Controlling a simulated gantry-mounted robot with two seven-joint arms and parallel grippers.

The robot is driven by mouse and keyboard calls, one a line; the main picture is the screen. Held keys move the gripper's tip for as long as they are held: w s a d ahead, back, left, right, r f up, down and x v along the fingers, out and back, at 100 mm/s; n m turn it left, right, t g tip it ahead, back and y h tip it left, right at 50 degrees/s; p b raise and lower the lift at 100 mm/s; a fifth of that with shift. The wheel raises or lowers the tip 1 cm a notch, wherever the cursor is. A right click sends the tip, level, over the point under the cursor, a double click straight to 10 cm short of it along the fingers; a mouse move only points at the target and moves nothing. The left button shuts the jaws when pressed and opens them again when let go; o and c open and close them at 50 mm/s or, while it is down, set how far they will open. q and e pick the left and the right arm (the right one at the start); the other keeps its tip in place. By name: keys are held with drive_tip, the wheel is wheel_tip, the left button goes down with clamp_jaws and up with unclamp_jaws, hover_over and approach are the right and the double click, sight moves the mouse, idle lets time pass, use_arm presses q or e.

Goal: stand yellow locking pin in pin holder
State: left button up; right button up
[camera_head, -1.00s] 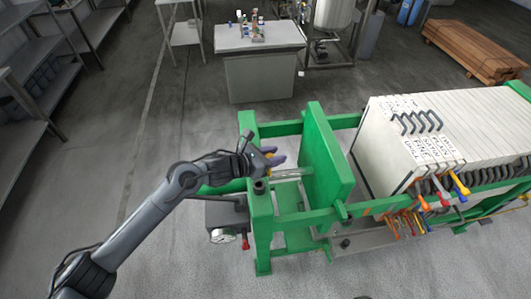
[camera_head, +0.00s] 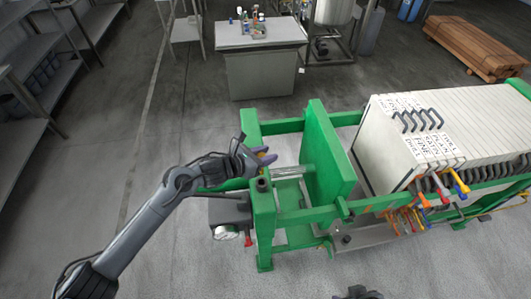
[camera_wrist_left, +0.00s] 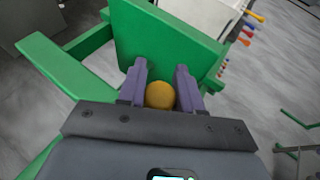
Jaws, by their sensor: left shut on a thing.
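The yellow locking pin (camera_wrist_left: 160,95) shows as a round yellow end between the purple fingers of my left gripper (camera_wrist_left: 161,88) in the left wrist view. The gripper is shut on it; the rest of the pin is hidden. In the head view my left gripper (camera_head: 266,156) is over the left end of the green frame, left of the upright green plate (camera_head: 326,156). A dark round socket (camera_head: 262,184), which may be the pin holder, stands on the near corner of the frame, just below the gripper in the picture.
White filter plates (camera_head: 430,125) with coloured handles fill the right of the green frame. A dark box (camera_head: 228,212) hangs off its left end. A grey table (camera_head: 262,35) with small bottles stands behind. The floor left of the frame is clear.

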use_arm(q)
drive_tip(key=shift+f+b, duration=1.5)
drive_tip(key=shift+f, duration=0.9)
drive_tip(key=shift+f+b, duration=1.55)
drive_tip(key=shift+b, duration=0.1)
drive_tip(key=shift+f, duration=0.1)
drive_tip(key=o, duration=1.1)
